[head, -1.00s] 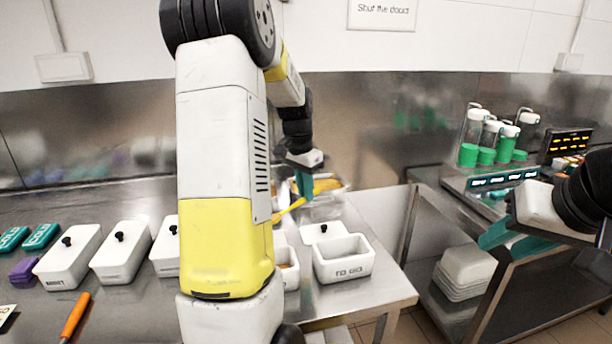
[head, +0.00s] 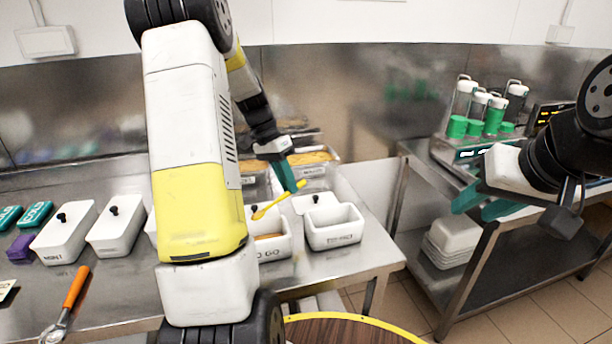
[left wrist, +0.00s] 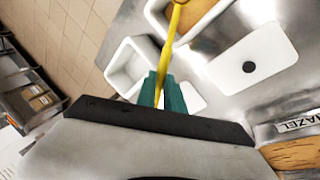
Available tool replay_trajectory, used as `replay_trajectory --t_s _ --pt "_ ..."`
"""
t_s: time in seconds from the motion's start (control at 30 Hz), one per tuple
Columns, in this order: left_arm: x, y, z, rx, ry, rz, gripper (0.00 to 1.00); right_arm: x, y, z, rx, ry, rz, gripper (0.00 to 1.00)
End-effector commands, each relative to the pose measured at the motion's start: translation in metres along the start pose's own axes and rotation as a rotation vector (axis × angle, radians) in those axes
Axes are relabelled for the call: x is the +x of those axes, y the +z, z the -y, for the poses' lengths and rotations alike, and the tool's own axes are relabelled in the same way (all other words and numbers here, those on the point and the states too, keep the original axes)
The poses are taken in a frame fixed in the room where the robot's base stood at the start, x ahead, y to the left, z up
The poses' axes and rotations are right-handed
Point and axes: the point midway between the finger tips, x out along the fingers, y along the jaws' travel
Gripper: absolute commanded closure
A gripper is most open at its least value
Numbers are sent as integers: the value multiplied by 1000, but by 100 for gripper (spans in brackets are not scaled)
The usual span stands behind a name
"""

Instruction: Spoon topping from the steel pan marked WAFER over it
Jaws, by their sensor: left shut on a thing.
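My left gripper (head: 291,180) is shut on a yellow spoon (head: 281,201), which also shows in the left wrist view (left wrist: 170,42). The spoon slants down left, its bowl end over a white TO GO tub (head: 274,251) with tan contents (left wrist: 204,22). I cannot tell whether the bowl carries topping. Steel pans with tan topping (head: 312,159) stand behind the gripper. In the left wrist view one pan label (left wrist: 297,124) reads HAZEL; I cannot read a WAFER label. My right gripper (head: 481,206) is open and empty at the right, away from the tubs.
An empty white tub (head: 334,236) stands right of the filled one. Lidded white tubs (head: 66,232), an orange-handled tool (head: 76,287) and teal boxes (head: 36,214) are on the left counter. A steel cart (head: 470,262) with stacked white tubs stands right, across a floor gap.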

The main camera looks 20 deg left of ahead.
Motion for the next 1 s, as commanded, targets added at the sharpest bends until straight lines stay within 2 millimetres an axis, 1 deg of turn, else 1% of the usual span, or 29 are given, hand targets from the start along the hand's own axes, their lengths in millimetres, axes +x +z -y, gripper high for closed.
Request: replay_trajectory --t_s 0.03,0.1,0.6,0.8,1.0 --pt "1 0 7 -15 70 -1 100 0 0 0 0 0 0 64" --pt "1 0 10 -26 168 -2 100 0 0 0 0 0 0 64" --pt "14 2 30 -98 781 -2 100 0 0 0 0 0 0 64" --pt "17 2 34 -118 946 -2 100 0 0 0 0 0 0 64" --pt "19 2 35 -127 1013 -2 100 0 0 0 0 0 0 64"
